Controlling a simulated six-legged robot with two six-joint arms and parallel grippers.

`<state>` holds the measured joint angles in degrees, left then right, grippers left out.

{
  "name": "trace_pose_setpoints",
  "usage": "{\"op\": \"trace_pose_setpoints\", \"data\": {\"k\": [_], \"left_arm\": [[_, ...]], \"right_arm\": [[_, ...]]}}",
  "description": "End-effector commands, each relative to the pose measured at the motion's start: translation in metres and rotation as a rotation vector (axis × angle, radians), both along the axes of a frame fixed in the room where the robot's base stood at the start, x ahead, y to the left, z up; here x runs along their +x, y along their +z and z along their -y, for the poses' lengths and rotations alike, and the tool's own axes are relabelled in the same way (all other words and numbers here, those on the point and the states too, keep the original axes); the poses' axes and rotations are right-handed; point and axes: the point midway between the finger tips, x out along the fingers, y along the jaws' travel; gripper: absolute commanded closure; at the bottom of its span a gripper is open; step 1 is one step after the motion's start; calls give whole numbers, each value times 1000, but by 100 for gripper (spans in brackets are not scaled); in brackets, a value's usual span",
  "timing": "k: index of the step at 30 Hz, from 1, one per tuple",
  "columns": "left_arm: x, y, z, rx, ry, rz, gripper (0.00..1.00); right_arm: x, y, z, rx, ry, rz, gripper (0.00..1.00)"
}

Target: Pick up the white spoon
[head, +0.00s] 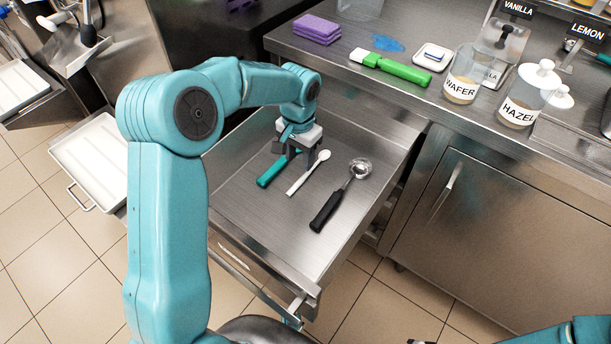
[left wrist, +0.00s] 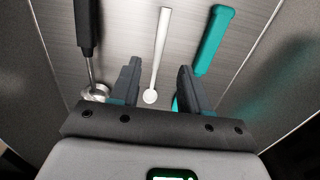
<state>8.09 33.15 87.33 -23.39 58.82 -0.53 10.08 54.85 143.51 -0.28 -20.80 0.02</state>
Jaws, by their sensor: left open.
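The white spoon (head: 306,174) lies in the open steel drawer (head: 240,200), between a teal-handled tool (head: 268,177) and a dark-handled scoop (head: 327,208). My left gripper (head: 297,160) is open and points down over the spoon's bowl end. In the left wrist view the spoon (left wrist: 161,45) runs up between the two open fingers, its round bowl nearest the gripper body. The fingers look apart from the spoon; their height above it is hard to judge. Of my right arm, only teal and dark parts show at the bottom right edge; its jaws cannot be made out.
The drawer's walls stand close around the tools. The counter above holds a purple sponge stack (head: 316,29), a green-handled brush (head: 400,68), a white dish (head: 432,56) and the WAFER (head: 461,78) and HAZEL (head: 522,100) jars. A white tray (head: 97,165) is at left.

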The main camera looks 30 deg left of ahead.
Motion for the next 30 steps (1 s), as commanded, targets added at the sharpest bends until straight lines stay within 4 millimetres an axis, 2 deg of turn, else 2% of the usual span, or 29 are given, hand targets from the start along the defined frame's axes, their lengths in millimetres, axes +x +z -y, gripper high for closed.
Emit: {"op": "trace_pose_setpoints", "data": {"k": [1,3,11,19,26,27,29,30], "left_arm": [[-1,-12,0,-1,0,-3,54],[0,-21,0,-1,0,-2,54],[1,-38,-2,0,1,-1,54],[1,-80,-4,-1,2,-3,54],[1,-82,-4,0,2,1,54],[1,-82,-4,0,2,1,61],[2,-82,-4,0,1,1,80],[2,-82,-4,0,1,1,93]], "right_arm": [[0,-4,0,0,0,0,57],[0,-5,0,0,0,0,57],[0,-9,0,0,0,0,57],[0,-19,0,0,0,0,57],[0,-18,0,0,0,0,57],[0,-18,0,0,0,0,57],[0,-18,0,0,0,0,57],[0,-18,0,0,0,0,57]]}}
